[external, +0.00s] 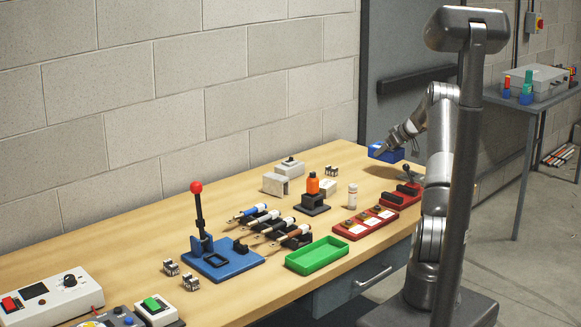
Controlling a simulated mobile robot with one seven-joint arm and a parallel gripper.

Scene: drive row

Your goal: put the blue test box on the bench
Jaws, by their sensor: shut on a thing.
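The blue test box (387,152) is at the far right end of the bench. My gripper (388,146) is shut on it. The box looks held a little above or at the bench top; I cannot tell whether it touches the wood. The bench (140,220) has a light wooden top and runs along the block wall. My fingertips are small and partly merged with the box in this view.
Near the box stand a red fixture (400,195) and a red tray with parts (365,223). A green tray (317,256), blue press (222,258) and several tools crowd the middle. Bare wood shows along the wall side. A grey side table (540,105) stands at right.

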